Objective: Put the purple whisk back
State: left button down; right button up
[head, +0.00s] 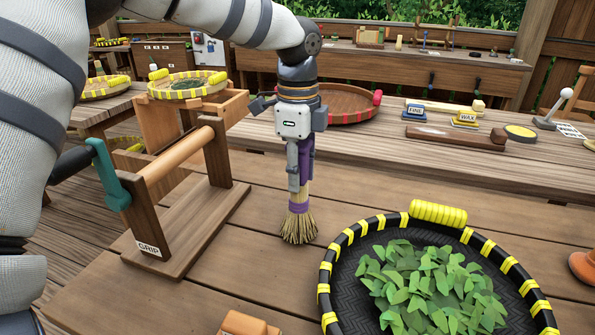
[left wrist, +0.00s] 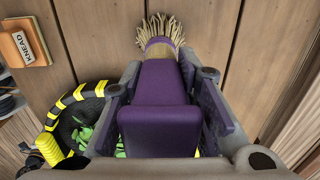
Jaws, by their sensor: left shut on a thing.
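The purple whisk (head: 300,207) hangs upright in the head view, with its straw bristles pointing down at the wooden table. Its bristle tips are at or just above the planks; I cannot tell if they touch. My left gripper (head: 301,180) comes down from above and is shut on its purple handle. In the left wrist view the purple handle (left wrist: 160,82) lies between the two fingers, with the bristles (left wrist: 160,32) beyond them. My right gripper is not in view.
A black and yellow pan (head: 327,290) of green leaves stands right of the whisk. A wooden stand labelled GRIP (head: 165,262) with a teal crank stands left. An orange block (head: 248,323) is at the near edge. Behind, a bench holds a brown tray (head: 368,117) and FINE and WAX blocks.

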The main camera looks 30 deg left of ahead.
pick_arm(q)
jog(key=shift+f, duration=0.1)
jog(key=shift+f, duration=0.15)
jog(key=c, duration=1.2)
grip_release()
jog(key=shift+c, duration=0.2)
